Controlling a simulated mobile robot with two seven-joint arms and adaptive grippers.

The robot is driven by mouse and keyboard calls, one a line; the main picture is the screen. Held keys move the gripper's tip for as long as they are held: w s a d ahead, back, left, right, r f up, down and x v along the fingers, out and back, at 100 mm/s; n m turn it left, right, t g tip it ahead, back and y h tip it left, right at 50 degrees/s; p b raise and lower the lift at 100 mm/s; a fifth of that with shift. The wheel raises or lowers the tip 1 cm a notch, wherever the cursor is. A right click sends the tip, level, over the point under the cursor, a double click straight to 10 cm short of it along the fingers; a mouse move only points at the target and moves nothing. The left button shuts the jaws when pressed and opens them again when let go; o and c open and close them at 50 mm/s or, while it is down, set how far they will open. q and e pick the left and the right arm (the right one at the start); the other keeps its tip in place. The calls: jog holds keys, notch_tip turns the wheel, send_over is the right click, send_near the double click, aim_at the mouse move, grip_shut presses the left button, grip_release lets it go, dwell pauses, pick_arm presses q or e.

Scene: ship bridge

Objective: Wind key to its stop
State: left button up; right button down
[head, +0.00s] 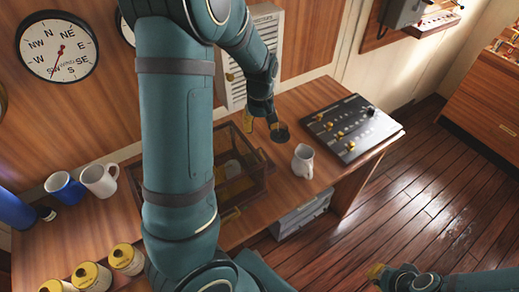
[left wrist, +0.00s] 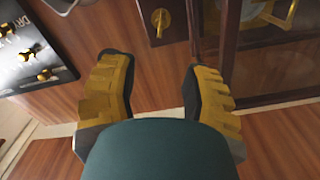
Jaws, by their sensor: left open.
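A brass key (left wrist: 160,22) stands on a small dark plate (left wrist: 172,38) at the top of the left wrist view. My left gripper (left wrist: 152,75) is open and empty, with one finger to each side of the picture below the key. Its tips are short of the key, and nothing is between them. In the head view my left gripper (head: 263,128) hangs over the desk between the glass case and the switch panel. I cannot make out the key clearly there. My right gripper (head: 377,271) only partly shows at the bottom right, over the floor.
A glass-sided wooden case (head: 262,190) stands close beside the key plate. A white mug (head: 303,161) and a switch panel (head: 352,128) with brass knobs are on the other side. Two more mugs, a blue bottle and yellow-topped cans stand on the left. The right-hand floor is clear.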

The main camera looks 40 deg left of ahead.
aim_at(260, 150)
pick_arm(q)
notch_tip(260, 150, down, 12)
jog(key=shift+f+b, duration=0.1)
jog(key=shift+b, duration=0.6)
jog(key=shift+o, duration=0.2)
grip_shut()
